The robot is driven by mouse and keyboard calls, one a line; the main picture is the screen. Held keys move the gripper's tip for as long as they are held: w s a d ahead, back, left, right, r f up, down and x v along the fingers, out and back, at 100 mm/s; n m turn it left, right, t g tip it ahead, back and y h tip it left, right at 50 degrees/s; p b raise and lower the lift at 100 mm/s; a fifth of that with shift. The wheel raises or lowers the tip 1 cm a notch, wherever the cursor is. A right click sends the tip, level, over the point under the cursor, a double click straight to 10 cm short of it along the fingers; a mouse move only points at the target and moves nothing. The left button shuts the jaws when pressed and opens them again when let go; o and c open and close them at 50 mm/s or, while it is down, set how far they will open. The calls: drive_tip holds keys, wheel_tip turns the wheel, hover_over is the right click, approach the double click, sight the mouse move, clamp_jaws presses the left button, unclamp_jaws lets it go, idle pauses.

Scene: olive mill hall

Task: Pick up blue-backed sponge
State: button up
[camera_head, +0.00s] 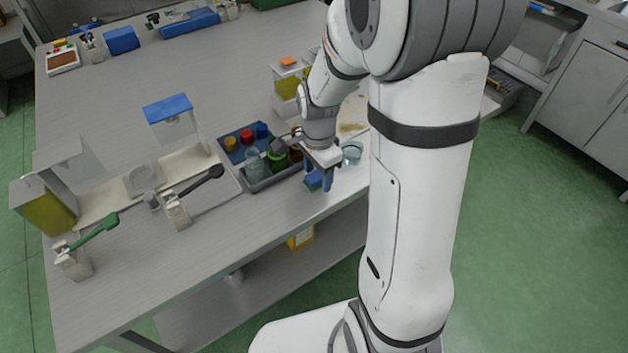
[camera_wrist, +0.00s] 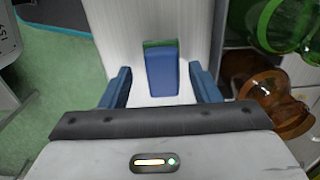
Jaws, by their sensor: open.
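The blue-backed sponge (camera_wrist: 161,72) lies on the grey table near its front edge, with a strip of green showing along its far side in the wrist view. It also shows in the head view (camera_head: 312,180), partly hidden by my gripper. My gripper (camera_wrist: 162,88) is open, with its two blue fingers apart on either side of the sponge's near end in the wrist view. In the head view my gripper (camera_head: 321,184) points down over the sponge. I cannot tell whether the fingers touch it.
A grey tray (camera_head: 262,184) with several jars and coloured lids stands just left of my gripper. A brown glass jar (camera_wrist: 277,104) and a green one (camera_wrist: 284,22) are close on the right in the wrist view. A glass bowl (camera_head: 352,152) is right of my gripper.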

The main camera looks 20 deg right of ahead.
sight(318, 175)
drive_tip(key=c, duration=1.1)
drive_tip(key=shift+o, duration=0.2)
drive_tip(key=shift+r, duration=0.15)
wheel_tip(318, 175, up, 10)
drive_tip(key=p, duration=0.1)
